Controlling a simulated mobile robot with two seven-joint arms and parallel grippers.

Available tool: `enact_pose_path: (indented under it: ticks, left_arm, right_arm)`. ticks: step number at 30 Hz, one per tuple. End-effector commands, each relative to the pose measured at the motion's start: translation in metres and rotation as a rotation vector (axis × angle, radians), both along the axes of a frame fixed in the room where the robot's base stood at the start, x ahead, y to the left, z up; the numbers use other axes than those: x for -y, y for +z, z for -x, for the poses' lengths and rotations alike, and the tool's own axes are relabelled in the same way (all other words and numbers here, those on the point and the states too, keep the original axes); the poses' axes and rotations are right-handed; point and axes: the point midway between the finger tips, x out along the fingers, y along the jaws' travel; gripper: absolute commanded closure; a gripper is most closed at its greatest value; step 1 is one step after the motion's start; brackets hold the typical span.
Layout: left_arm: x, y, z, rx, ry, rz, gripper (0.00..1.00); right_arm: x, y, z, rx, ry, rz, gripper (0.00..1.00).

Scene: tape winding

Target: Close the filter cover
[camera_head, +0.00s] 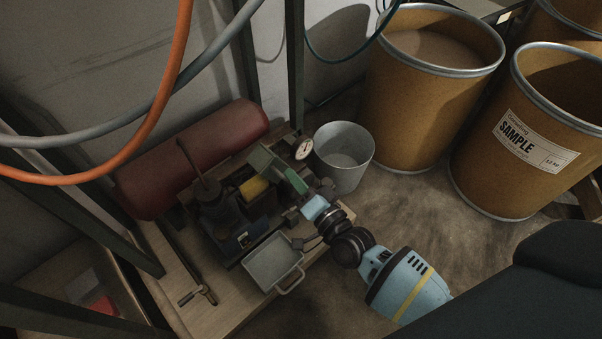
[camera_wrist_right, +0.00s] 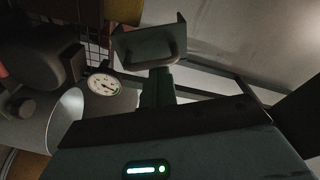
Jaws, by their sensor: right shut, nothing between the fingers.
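A green upright piece (camera_head: 287,172), which looks like the filter cover, stands open on the dark machine (camera_head: 235,215) in the head view. A yellow block (camera_head: 254,188), perhaps the filter, shows just left of it. My right gripper (camera_head: 305,200) is at the lower right end of the green piece, pointing up and left. It is shut and empty; I cannot tell whether it touches the piece. In the right wrist view, a grey-green box-like shape (camera_wrist_right: 150,45) stands at the finger end; I cannot tell whether it is the cover. My left gripper is out of view.
A grey tray (camera_head: 272,262) with a handle sits at the machine's front. A gauge (camera_head: 304,149) and a grey bucket (camera_head: 343,157) are behind the gripper. A red tank (camera_head: 190,160) lies behind the machine. Brown drums (camera_head: 420,110) stand at the right; hoses hang upper left.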

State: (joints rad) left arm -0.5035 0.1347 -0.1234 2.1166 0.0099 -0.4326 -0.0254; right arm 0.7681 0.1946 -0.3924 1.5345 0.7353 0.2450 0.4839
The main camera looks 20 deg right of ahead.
Motion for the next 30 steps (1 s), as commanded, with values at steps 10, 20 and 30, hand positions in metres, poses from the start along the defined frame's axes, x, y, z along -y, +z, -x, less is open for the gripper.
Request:
enact_pose_path:
  ticks: [10,20,30]
  left_arm:
    - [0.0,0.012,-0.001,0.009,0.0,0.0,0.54]
    - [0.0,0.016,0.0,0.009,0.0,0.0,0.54]
    - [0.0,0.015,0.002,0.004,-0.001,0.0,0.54]
  right_arm:
    - [-0.024,0.0,0.009,0.113,0.001,0.312,1.0]
    - [-0.044,-0.01,0.016,0.219,0.001,0.606,1.0]
    - [-0.058,-0.023,0.021,0.311,0.001,0.859,1.0]
